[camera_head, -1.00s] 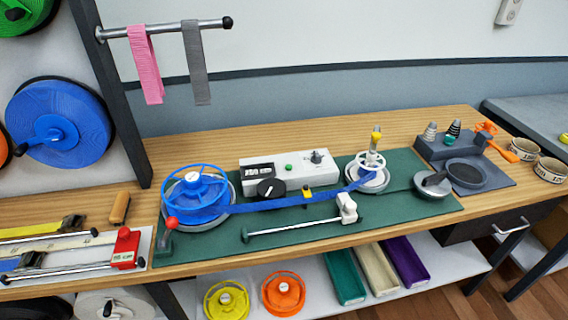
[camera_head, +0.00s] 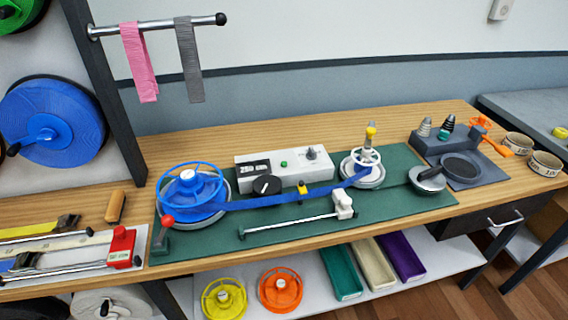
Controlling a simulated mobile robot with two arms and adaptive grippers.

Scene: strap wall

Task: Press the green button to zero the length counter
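The green button (camera_head: 284,164) is a small round knob on top of the white counter box (camera_head: 318,160), which stands at the back of the green mat. Neither gripper shows in the head view.
A dark tool tray (camera_head: 460,165) stands to the right. A rail with pink and grey straps (camera_head: 138,62) hangs at upper left. Coloured bins and reels are on the shelf below.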

